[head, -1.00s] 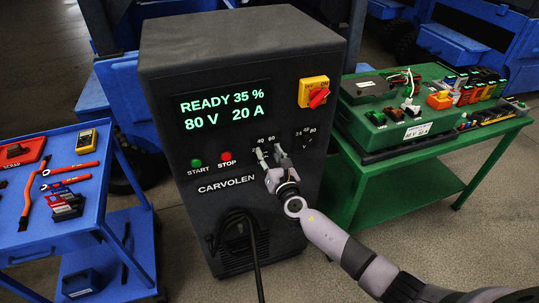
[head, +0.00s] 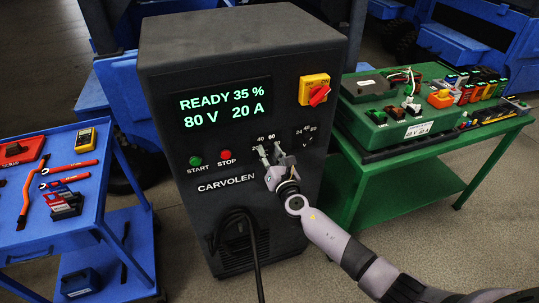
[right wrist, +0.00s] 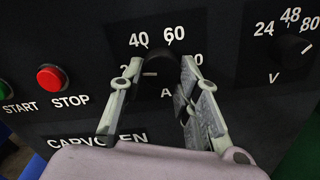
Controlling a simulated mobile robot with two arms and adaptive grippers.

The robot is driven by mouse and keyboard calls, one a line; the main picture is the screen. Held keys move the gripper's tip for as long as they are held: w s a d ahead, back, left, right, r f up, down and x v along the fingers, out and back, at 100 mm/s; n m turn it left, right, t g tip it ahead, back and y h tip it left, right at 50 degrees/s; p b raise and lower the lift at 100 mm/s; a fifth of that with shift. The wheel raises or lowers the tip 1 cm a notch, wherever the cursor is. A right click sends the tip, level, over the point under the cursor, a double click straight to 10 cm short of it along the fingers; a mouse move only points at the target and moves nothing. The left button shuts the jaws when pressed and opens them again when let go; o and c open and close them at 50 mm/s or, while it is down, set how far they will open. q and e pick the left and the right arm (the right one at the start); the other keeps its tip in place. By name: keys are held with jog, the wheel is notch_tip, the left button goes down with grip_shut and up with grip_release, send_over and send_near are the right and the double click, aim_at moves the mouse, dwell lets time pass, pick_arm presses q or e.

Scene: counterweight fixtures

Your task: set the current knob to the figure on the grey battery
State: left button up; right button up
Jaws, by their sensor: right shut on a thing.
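The dark charger (head: 170,130) stands in the middle of the head view. Its display (head: 225,108) reads READY 35 %, 80 V, 20 A. The current knob (right wrist: 153,80), black and marked A, shows in the right wrist view among a scale with 40 and 60. My right gripper (head: 270,153) is shut on this knob, one finger on each side; the fingers hide part of the scale. The knob's pointer is hard to make out. On the green bench, a flat dark grey box (head: 368,85) may be the grey battery; I cannot read a figure on it. My left gripper is not in view.
The voltage knob (right wrist: 292,50) sits to the right, with 24, 48 and 80. The red STOP button (right wrist: 51,78) is left of the gripper. A red-and-yellow switch (head: 315,90) is above. A cable (head: 245,230) hangs below. A blue cart (head: 60,232) stands left, the green bench (head: 400,165) right.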

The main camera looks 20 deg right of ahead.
jog(key=m+b, duration=0.2)
jog(key=m, duration=0.1)
jog(key=shift+a+f+m, duration=0.1)
jog(key=shift+f+m, duration=0.05)
jog(key=shift+m, duration=0.15)
jog(key=m+b, duration=0.1)
jog(key=m, duration=0.3)
jog(key=shift+m, duration=0.3)
jog(key=m, duration=0.1)
jog(key=m+b, duration=0.1)
jog(key=m, duration=0.2)
jog(key=shift+r, duration=0.25)
jog(key=m, duration=0.4)
jog(key=shift+r+b, duration=0.1)
jog(key=shift+b, duration=0.2)
jog(key=m, duration=0.4)
jog(key=shift+r+m, duration=0.1)
jog(key=shift+m, duration=0.2)
jog(key=m+p, duration=0.1)
jog(key=m, duration=0.3)
jog(key=shift+m, duration=0.3)
jog(key=m+p, duration=0.1)
jog(key=m, duration=0.3)
jog(key=shift+r+m, duration=0.1)
jog(key=shift+m, duration=0.2)
jog(key=shift+d+m+p, duration=0.2)
jog(key=shift+m+p, duration=0.45)
jog(key=shift+m, duration=1.55)
